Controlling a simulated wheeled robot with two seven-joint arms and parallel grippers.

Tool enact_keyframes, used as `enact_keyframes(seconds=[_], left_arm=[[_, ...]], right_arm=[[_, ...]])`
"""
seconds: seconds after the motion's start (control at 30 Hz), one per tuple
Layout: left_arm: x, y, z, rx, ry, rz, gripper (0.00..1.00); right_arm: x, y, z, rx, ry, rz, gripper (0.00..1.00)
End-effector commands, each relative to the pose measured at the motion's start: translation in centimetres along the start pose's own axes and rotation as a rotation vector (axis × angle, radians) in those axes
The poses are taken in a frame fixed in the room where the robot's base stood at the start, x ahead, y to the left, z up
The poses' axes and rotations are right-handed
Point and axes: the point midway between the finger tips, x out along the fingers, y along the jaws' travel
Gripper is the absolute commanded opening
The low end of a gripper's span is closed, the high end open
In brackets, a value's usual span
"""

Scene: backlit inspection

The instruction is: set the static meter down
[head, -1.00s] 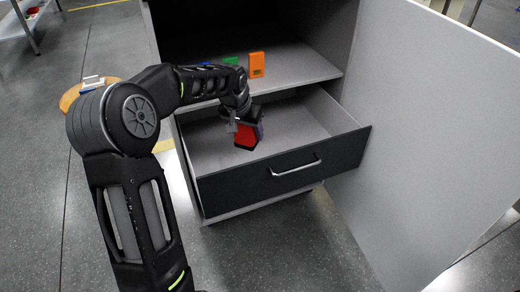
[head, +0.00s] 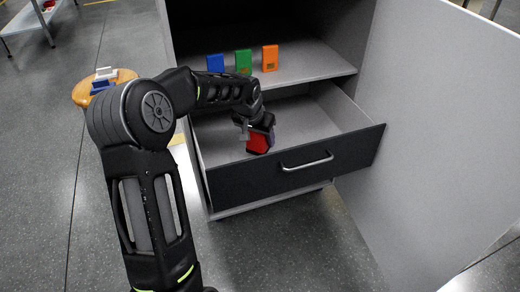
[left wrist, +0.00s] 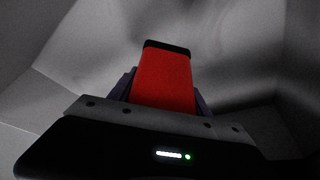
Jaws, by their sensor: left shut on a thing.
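The static meter is a red block with a dark end (head: 258,142), held over the open drawer (head: 222,151) near its front panel. My left gripper (head: 262,128) is shut on it. In the left wrist view the red static meter (left wrist: 162,82) stands out between the fingers (left wrist: 163,92), its black end pointing away from the wrist. Grey drawer walls surround it there. I cannot tell whether the meter touches the drawer floor. My right gripper is not in view.
A blue box (head: 215,63), a green box (head: 243,62) and an orange box (head: 270,58) stand on the shelf above the drawer. An open grey door (head: 430,130) is at right. A round wooden stool (head: 82,95) with small items stands at left.

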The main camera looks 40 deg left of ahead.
Motion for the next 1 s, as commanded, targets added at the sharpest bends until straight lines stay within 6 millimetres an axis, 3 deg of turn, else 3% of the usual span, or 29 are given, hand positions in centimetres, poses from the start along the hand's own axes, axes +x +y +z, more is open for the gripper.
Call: enact_keyframes(seconds=[0.3, 0.77, 0.8, 1.0], left_arm=[[4.3, 0.0, 1.8, 0.000, -0.001, 0.000, 0.05], [4.9, 0.0, 2.0, 0.000, 0.000, 0.000, 0.05], [4.8, 0.0, 2.0, 0.000, -0.001, 0.000, 0.59], [4.8, 0.0, 2.0, 0.000, -0.001, 0.000, 0.75]], right_arm=[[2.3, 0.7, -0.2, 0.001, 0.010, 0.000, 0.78], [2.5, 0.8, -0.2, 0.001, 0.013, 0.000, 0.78], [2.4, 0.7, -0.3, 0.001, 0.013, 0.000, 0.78], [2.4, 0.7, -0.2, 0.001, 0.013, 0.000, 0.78]])
